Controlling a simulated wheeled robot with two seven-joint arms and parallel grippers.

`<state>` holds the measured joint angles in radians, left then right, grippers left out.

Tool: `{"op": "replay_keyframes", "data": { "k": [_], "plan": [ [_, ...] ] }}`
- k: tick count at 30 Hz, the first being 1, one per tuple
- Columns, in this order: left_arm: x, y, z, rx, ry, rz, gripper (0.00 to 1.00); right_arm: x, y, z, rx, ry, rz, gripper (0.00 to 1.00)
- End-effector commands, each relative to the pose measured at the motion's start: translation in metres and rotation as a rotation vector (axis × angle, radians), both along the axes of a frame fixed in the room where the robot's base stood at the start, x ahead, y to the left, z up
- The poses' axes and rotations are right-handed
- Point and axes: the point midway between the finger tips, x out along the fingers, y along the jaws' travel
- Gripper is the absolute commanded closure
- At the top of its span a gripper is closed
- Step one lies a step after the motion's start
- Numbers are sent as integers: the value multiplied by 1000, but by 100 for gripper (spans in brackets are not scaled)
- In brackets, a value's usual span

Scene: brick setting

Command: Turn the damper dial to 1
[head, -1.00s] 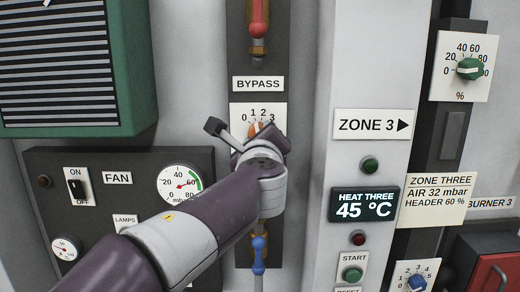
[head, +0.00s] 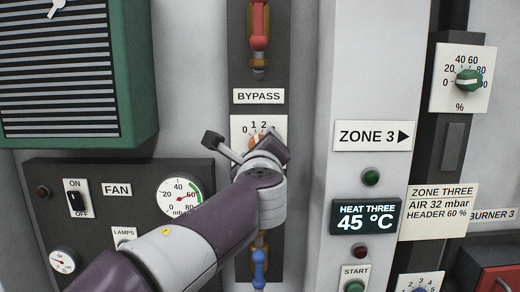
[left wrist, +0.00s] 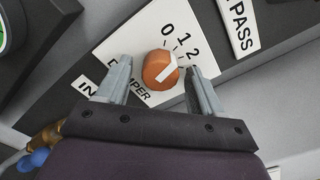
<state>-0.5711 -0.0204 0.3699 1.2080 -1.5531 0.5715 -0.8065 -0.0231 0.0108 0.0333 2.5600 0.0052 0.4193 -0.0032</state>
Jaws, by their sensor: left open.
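The damper dial is an orange knob (left wrist: 160,70) with a white pointer line, on a white plate (left wrist: 130,48) marked 0, 1, 2 and lettered DAMPER, partly covered. The pointer faces the side of the scale near 1 and 2; I cannot tell the exact mark. In the left wrist view my left gripper (left wrist: 161,75) is open, one finger on each side of the knob, with visible gaps. In the head view only a bit of the orange dial (head: 257,138) shows above my left wrist, and the fingertips are hidden. My right gripper is not in view.
A BYPASS label (head: 259,96) and red valve handle (head: 259,25) are above the dial; a blue handle (head: 259,264) is below. A fan panel (head: 130,195) is behind my left arm. A green louvred box (head: 140,70) juts out upper left. The Zone 3 column (head: 385,80) stands right.

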Motion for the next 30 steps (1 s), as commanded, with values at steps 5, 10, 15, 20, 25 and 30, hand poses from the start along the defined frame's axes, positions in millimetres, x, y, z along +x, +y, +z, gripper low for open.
{"op": "replay_keyframes", "data": {
  "k": [5, 10, 15, 20, 25, 30],
  "plan": [
    [-17, -1, -4, 0, -3, -3, 33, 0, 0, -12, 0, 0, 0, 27],
    [-64, -1, -6, -2, -2, -5, 33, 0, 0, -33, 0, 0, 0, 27],
    [-105, 0, -4, -3, -1, -4, 33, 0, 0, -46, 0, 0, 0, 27],
    [-124, 0, -2, -1, -1, -2, 33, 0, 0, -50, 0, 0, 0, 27],
    [-128, 1, 0, 0, 0, 0, 33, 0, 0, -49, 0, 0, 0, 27],
    [-127, 1, 0, -10, 0, 0, 33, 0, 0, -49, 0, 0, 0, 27]
  ]
}}
